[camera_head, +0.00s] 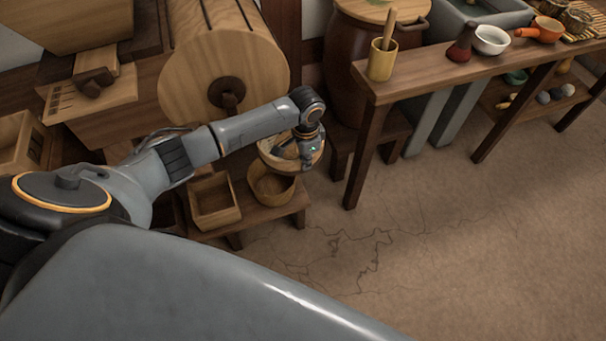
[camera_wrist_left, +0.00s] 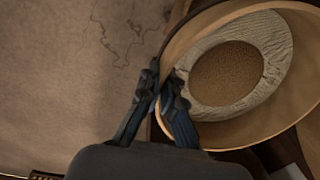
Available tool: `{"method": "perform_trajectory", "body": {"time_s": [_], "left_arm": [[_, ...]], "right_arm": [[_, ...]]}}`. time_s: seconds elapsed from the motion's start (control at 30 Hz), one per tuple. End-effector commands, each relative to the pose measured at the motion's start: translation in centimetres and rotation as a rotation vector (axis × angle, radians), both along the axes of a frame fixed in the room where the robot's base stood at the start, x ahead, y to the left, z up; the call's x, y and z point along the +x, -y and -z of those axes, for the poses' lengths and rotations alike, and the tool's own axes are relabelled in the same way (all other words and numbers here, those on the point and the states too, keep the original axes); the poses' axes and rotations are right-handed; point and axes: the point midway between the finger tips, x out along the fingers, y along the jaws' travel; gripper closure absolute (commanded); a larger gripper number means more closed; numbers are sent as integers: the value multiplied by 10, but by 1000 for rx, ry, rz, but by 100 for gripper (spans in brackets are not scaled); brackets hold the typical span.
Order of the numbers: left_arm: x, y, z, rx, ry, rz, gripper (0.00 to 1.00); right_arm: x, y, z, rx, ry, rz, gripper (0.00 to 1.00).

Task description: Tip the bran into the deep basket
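My left gripper (camera_head: 304,153) is at the near right edge of a round wooden-rimmed vessel (camera_head: 268,153). In the left wrist view, its fingers (camera_wrist_left: 164,98) sit on either side of the vessel's rim (camera_wrist_left: 205,22) and are shut on it. Brown bran (camera_wrist_left: 228,72) lies in the middle of the vessel, ringed by a pale, rough surface. The deep basket (camera_head: 271,191), round and tan, stands on a low bench just below the vessel, which partly hides its mouth. I cannot tell what is inside the basket. My right gripper is not in view.
A square wooden box (camera_head: 213,212) stands left of the basket on the low bench (camera_head: 262,217). A large wooden drum (camera_head: 225,60) is behind. A narrow table (camera_head: 430,70) with a cup, bowls and a pan stands right. The floor in front is clear.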

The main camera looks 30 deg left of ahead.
Motion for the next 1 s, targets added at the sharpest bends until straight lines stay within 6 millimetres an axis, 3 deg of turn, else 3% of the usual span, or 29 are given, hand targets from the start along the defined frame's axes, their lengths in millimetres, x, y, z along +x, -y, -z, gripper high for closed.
{"method": "perform_trajectory", "body": {"time_s": [0.03, 0.1, 0.3, 1.0], "left_arm": [[9, -5, 34, 0, -4, 39, 100], [17, -12, 54, 1, -8, 99, 100], [29, -24, 86, 1, -19, 211, 100], [31, -27, 100, 1, -23, 237, 100]], "right_arm": [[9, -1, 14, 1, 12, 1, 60], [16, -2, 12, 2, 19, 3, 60], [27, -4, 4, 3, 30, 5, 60], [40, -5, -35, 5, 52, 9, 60]]}}
